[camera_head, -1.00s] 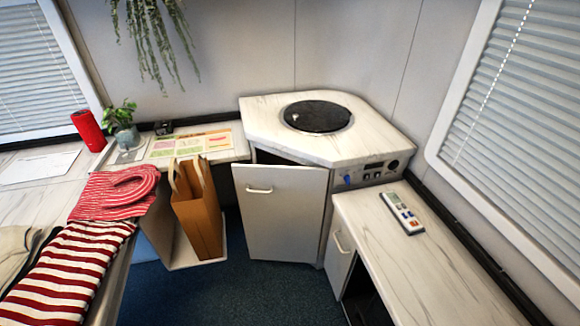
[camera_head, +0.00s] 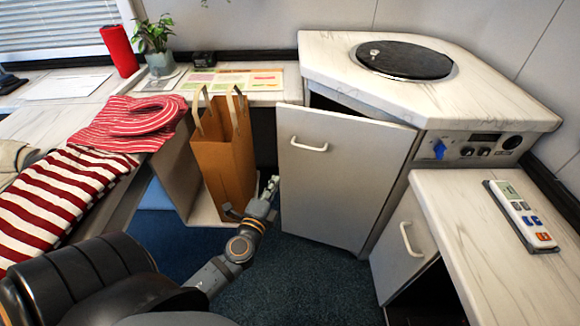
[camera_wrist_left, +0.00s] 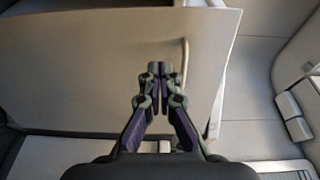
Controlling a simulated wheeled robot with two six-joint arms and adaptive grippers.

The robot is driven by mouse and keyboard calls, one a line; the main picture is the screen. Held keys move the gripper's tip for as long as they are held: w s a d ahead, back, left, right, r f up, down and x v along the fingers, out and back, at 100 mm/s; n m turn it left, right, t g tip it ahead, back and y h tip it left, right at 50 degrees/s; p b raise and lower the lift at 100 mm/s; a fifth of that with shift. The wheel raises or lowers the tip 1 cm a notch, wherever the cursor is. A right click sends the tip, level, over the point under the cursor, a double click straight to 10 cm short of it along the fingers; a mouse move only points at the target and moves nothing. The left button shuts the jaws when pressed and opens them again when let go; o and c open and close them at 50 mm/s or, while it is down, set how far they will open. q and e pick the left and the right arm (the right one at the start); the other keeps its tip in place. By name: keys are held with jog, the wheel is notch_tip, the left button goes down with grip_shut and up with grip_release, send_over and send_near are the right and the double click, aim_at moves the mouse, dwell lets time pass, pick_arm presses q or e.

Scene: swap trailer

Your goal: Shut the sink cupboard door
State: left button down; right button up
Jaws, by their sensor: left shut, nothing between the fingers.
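The sink cupboard door (camera_head: 335,185) is a pale panel with a white bar handle (camera_head: 309,144). It stands ajar under the corner counter with the round dark sink lid (camera_head: 404,60), and a dark gap shows along its top. My left gripper (camera_head: 270,188) is shut and empty, just left of the door's left edge, beside the paper bag. In the left wrist view the shut fingertips (camera_wrist_left: 157,68) are in front of a pale panel (camera_wrist_left: 90,60) with a bar handle. I cannot tell whether they touch it. My right gripper is not in view.
A brown paper bag (camera_head: 222,155) stands on a low shelf left of the door. A lower cupboard (camera_head: 400,250) stands ajar at the right, below a counter with a remote (camera_head: 522,215). Striped cloths (camera_head: 65,200) lie on the left table. Blue carpet is clear before the door.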

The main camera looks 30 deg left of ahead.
pick_arm(q)
jog(key=r, duration=0.1)
jog(key=p, duration=0.3)
send_near(289, 151)
jog(key=w+r, duration=0.1)
jog(key=w, duration=0.3)
jog(key=w+r, duration=0.1)
jog(key=w, duration=0.1)
jog(key=shift+a+r, duration=0.15)
jog(key=shift+r, duration=0.2)
jog(key=shift+w+a, duration=0.15)
jog(key=shift+w, duration=0.3)
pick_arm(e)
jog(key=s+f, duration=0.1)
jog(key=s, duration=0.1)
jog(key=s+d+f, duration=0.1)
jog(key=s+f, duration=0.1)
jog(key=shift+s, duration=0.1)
